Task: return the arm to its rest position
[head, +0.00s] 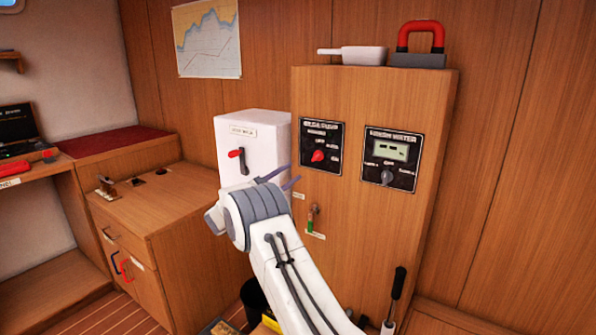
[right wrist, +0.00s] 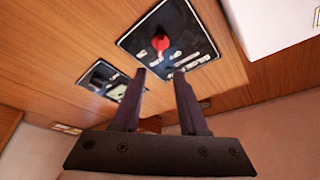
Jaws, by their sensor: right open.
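My right arm (head: 285,270) reaches up from the bottom of the head view. Its gripper (head: 292,174) has dark purple fingers, in front of the wooden cabinet and beside the white box. In the right wrist view the gripper (right wrist: 160,74) is open, with nothing between its fingers. Beyond the fingertips is the black bilge pump panel (right wrist: 192,28) with a red knob (right wrist: 161,43); I cannot tell the exact gap. In the head view this panel (head: 321,130) and its red knob (head: 317,156) are right of the fingers. My left gripper is out of view.
The wooden cabinet (head: 375,230) carries a second panel with a display (head: 390,150). The white box (head: 262,125) has a red-tipped lever (head: 238,155). A red-handled object (head: 420,45) stands on the cabinet. A black-handled lever (head: 397,290) rises at lower right. A lower counter (head: 165,205) is at left.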

